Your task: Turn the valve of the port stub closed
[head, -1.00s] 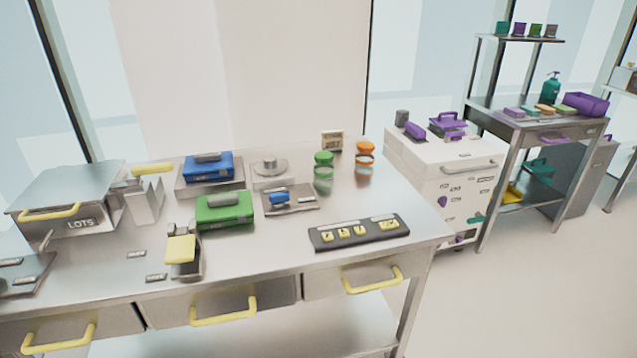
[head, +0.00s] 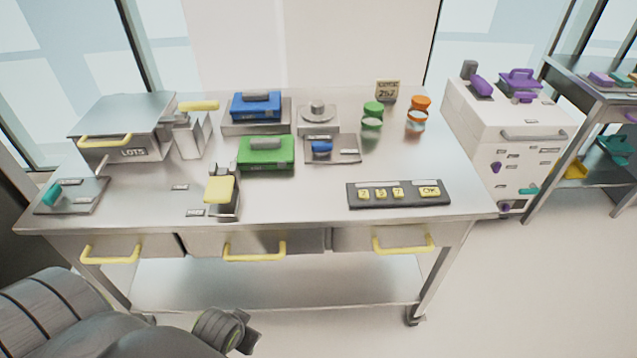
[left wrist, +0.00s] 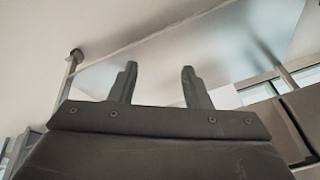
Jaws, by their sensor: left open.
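No part is clearly readable as the port stub. One candidate is a small plate (head: 347,156) on the bench with a blue piece (head: 321,147) lying across it. Another is a flat plate (head: 83,197) at the bench's left end with a teal handle (head: 52,193). I cannot tell which is the valve or how it is turned. My left gripper, in the left wrist view (left wrist: 160,85), has its two fingers apart with nothing between them. In the head view my left arm is at the bottom left, below the bench front. My right gripper is in neither view.
The steel bench (head: 300,207) carries a lidded LOTS box (head: 125,150), a blue case (head: 256,107), a green case (head: 265,154), jars and a keypad (head: 398,194). Yellow drawer handles (head: 254,251) stick out in front. A white cabinet (head: 510,130) stands right.

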